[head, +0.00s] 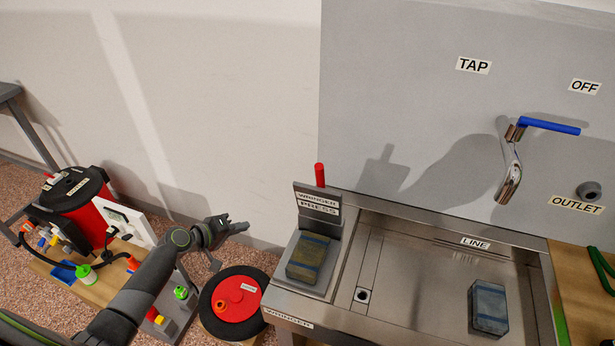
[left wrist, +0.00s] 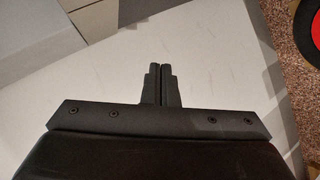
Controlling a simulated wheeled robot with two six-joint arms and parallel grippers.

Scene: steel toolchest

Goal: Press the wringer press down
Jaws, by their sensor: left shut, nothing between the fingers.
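The wringer press (head: 317,207) stands at the left end of the steel sink, a grey upright plate labelled "WRINGER PRESS" with a red handle (head: 320,175) on top. A brown block with a blue band (head: 309,258) lies on the grey plate below it. My left gripper (head: 240,228) is shut and empty, left of the press and apart from it, in front of the wall. In the left wrist view its closed fingers (left wrist: 160,84) point at the pale wall. My right gripper is not in view.
A grey block with a blue band (head: 488,307) lies in the sink basin. A tap with a blue lever (head: 549,126) is on the grey back panel. A black round container with a red centre (head: 236,298) stands below my left gripper. A cluttered bench (head: 110,287) is at left.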

